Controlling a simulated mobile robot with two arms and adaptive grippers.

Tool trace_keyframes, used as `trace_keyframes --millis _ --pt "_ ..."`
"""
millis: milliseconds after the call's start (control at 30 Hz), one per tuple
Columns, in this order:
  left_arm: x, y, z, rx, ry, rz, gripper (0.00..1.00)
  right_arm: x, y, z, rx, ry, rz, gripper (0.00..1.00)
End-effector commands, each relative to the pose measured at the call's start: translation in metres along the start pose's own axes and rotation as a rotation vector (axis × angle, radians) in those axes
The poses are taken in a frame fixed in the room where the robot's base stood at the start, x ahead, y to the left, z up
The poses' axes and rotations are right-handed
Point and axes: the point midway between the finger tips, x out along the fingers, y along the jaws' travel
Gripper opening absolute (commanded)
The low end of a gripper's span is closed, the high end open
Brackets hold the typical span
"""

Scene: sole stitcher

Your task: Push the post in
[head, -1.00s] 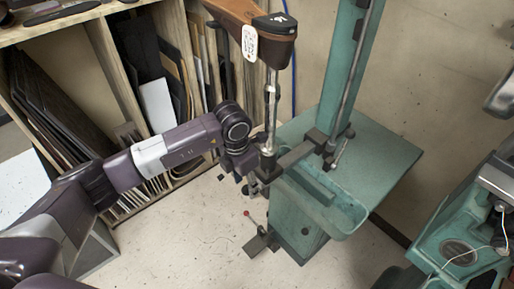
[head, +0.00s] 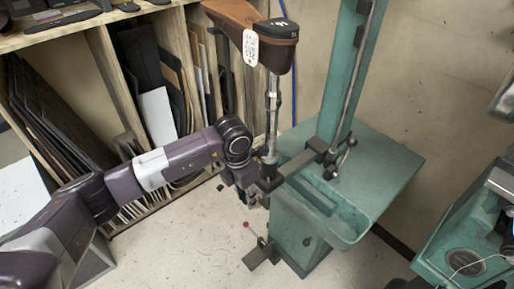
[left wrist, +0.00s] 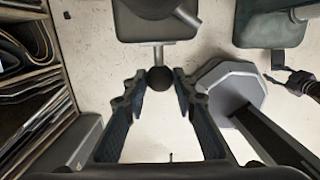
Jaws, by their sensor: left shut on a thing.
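The post (head: 272,95) is a slim upright metal rod with a brown shoe (head: 250,30) on its top end. Its lower end meets a dark bracket (head: 300,164) on the teal machine. My left gripper (head: 258,195) is just below and left of that bracket, at the foot of the post. Its fingers are mostly hidden there. In the left wrist view the fingers (left wrist: 159,76) are closed in on a dark round end (left wrist: 160,79), and I cannot tell which part of the post assembly this is. A dark shape at that view's right edge may be my right gripper (left wrist: 298,83).
The teal machine (head: 380,170) has a flat table and a tall column (head: 350,70) behind the post. A red-knobbed pedal (head: 262,250) stands on the floor below. Wooden shelves (head: 105,80) fill the left. Another teal machine (head: 440,245) is at right.

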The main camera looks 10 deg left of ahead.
Motion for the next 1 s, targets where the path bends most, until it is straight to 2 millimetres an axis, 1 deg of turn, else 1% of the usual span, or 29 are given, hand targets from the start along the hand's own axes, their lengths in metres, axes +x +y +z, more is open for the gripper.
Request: trace_keyframes --millis 1000 --pt "0.006 0.000 0.059 0.001 -0.004 0.002 0.00 0.039 -0.001 0.003 0.000 0.001 0.000 0.40"
